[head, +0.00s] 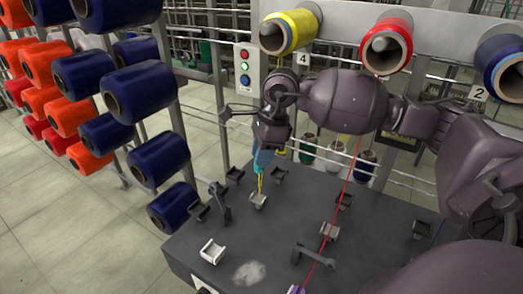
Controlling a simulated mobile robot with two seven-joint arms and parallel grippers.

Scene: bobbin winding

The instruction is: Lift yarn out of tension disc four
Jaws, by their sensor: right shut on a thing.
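The yellow yarn bobbin (290,31) sits on the upper rail beside a plate marked 4 (303,59). My right gripper (262,161), with blue-teal fingers pointing down, is below that bobbin and above the dark table. It is shut on the yellow yarn (260,184), of which a short length shows under the fingertips. This length runs down to a small pale metal tension disc (259,202) on the table. I cannot tell whether the yarn is still seated in it. My right arm hides the yarn above the gripper. My left gripper is not in view.
A red yarn (349,185) runs taut from the red bobbin (386,47) past another metal holder (329,232). Other holders stand on the dark table (205,225). A rack of blue bobbins (138,93) stands at left, and a button box (246,68) behind my gripper.

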